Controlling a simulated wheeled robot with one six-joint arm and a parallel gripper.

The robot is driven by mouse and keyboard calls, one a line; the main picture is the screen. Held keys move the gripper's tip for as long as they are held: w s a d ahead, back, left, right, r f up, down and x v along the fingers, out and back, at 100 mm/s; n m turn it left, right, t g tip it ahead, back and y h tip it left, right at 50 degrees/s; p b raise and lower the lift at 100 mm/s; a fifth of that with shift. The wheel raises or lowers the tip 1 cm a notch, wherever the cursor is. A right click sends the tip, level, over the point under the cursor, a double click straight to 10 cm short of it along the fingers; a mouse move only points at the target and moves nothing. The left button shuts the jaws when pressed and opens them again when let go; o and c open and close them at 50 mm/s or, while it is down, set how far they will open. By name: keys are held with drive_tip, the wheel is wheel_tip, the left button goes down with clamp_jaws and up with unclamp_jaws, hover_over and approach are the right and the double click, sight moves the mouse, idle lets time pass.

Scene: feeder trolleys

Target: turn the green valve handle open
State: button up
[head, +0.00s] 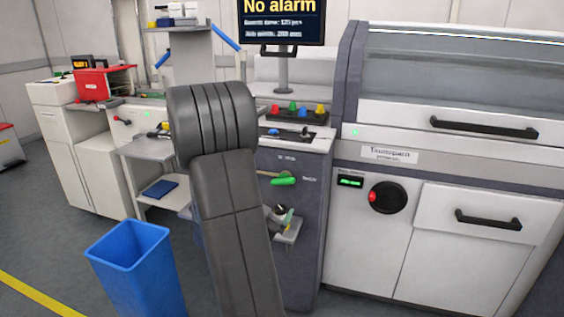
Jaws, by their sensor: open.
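The green valve handle (284,181) sits on the dark front of the console in the middle of the picture. It looks roughly level, pointing right, and its left part runs close to my arm. My grey arm stands large in front of the console and hides part of it. Nothing visible touches the handle.
A blue bin (133,265) stands on the floor at left.

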sight(281, 183)
drive_tip(key=w+d+n+p, duration=0.1)
drive_tip(key=w+n+p, duration=0.1)
drive_tip(key=w, duration=0.2)
drive_tip(key=w+d+n+p, duration=0.1)
drive_tip(key=w+n+p, duration=0.2)
drive_tip(key=w, duration=0.1)
drive_tip(key=w+d+n+p, duration=0.1)
drive_tip(key=w+n+p, duration=0.1)
drive_tip(key=w+n, duration=0.1)
drive_tip(key=shift+w+d+r+t+y, duration=0.1)
drive_tip(key=shift+w+r+t+y, duration=0.1)
drive_tip(key=shift+w, duration=0.25)
drive_tip(key=shift+w+d+r+t+y, duration=0.1)
drive_tip(key=shift+w+y, duration=0.1)
drive_tip(key=shift+w, duration=0.2)
